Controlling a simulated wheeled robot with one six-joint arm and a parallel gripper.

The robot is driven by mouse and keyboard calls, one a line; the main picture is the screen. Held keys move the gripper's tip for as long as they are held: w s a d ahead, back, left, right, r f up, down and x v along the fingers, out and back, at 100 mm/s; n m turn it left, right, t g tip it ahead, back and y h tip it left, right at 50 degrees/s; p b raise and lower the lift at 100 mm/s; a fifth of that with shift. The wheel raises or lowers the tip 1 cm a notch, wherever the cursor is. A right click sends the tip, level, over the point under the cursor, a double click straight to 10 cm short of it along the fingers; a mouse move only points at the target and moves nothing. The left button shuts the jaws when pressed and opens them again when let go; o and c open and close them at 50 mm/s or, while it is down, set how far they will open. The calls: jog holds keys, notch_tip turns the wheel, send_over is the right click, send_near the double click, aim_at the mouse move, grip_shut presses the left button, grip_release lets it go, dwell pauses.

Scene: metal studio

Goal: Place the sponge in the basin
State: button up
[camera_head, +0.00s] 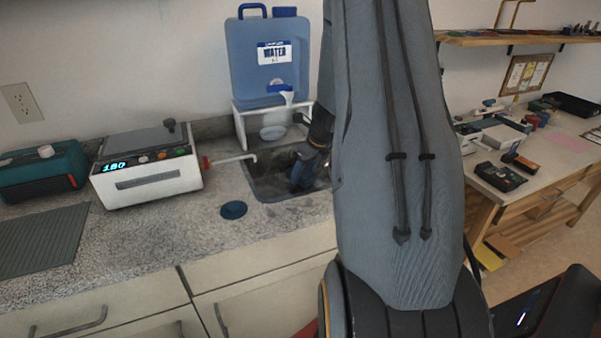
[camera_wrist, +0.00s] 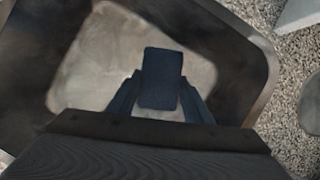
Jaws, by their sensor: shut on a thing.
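The basin (camera_head: 268,192) is a dark sunken sink in the speckled countertop, partly hidden behind my arm in the head view. In the wrist view its rim (camera_wrist: 262,75) curves around a pale floor with dark walls. My gripper (camera_head: 301,180) is over the basin opening, pointing down. In the wrist view my gripper (camera_wrist: 160,100) is shut on a dark blue block, the sponge (camera_wrist: 162,77), which stands out beyond the fingertips above the basin floor. Whether the sponge touches the floor cannot be told.
A blue water jug (camera_head: 268,65) stands on a white stand behind the basin. A small dark blue round item (camera_head: 233,210) lies on the counter left of the basin. A white device (camera_head: 146,172) stands farther left. My arm hides the basin's right side.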

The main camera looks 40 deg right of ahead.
jog(key=shift+w+a+f, duration=0.1)
jog(key=shift+w+f, duration=0.35)
jog(key=shift+w, duration=0.2)
jog(key=shift+f, duration=0.15)
jog(key=shift+f, duration=0.15)
jog(key=o, duration=1.4)
